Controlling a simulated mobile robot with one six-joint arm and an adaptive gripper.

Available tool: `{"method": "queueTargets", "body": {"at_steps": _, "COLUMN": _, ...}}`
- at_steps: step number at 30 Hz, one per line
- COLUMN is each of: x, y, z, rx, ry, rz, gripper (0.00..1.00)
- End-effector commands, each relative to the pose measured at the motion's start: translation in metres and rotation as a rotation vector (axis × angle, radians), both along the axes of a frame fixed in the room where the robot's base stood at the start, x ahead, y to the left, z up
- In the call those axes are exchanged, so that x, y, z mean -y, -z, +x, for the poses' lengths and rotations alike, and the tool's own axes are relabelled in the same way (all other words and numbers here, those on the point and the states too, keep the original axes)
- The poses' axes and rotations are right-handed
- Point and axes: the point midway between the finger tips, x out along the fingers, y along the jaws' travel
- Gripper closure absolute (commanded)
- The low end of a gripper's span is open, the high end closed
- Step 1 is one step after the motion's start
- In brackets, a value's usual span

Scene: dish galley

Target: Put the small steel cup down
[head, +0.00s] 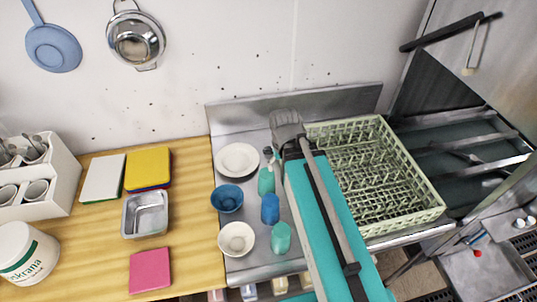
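My arm reaches in from the bottom of the head view, and its grey end (287,125) is over the back of the steel counter, just left of the green dish rack. The fingers of my gripper cannot be made out, so I cannot tell if it is open, shut or holding something. I cannot pick out the small steel cup; it may be hidden by my arm. The steel counter (248,265) holds a white plate (237,160), a blue bowl (227,199), a white bowl (236,239), a blue cup (270,209) and teal cups (281,238).
The green dish rack (428,192) looks empty. On the wooden table (185,230) are a steel pan (146,214), a pink board (150,271), yellow (148,166) and white (103,178) boards, a white tub (27,252) and a cutlery caddy (62,180). A wall rises behind.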

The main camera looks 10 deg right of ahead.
Motion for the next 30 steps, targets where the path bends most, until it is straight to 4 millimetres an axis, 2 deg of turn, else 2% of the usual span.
{"method": "queueTargets", "body": {"at_steps": 8, "x": 0.003, "y": 0.007, "z": 0.045, "rx": 0.0, "ry": -0.262, "rz": 0.0, "gripper": 0.0}}
{"method": "queueTargets", "body": {"at_steps": 24, "x": 0.006, "y": 0.025, "z": 0.166, "rx": 0.0, "ry": -1.077, "rz": 0.001, "gripper": 0.0}}
{"method": "queueTargets", "body": {"at_steps": 30, "x": 0.007, "y": 0.03, "z": 0.201, "rx": -0.001, "ry": -1.329, "rz": 0.001, "gripper": 0.0}}
